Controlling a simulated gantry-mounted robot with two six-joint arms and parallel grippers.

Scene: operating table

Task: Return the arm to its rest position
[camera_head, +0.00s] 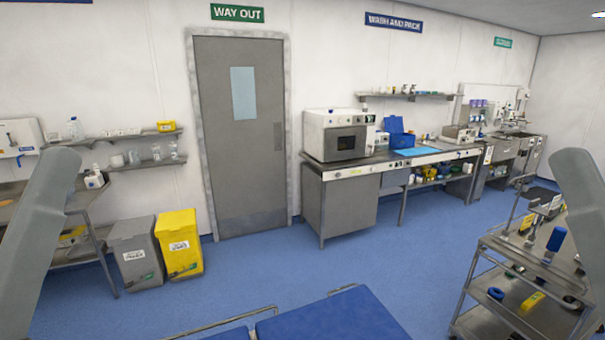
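Two of my grey arm links show in the head view, one at the left edge and one at the right edge. Both stand raised and slope out of the picture. Neither gripper is in view, so I cannot see whether they hold anything. The blue operating table (335,318) shows only in part at the bottom middle, and its visible top is bare.
A metal trolley (492,284) with bottles and tools stands at the lower right, close to my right arm link. A grey bin (136,258) and a yellow bin (180,243) stand at the left. The blue floor (290,262) between is clear.

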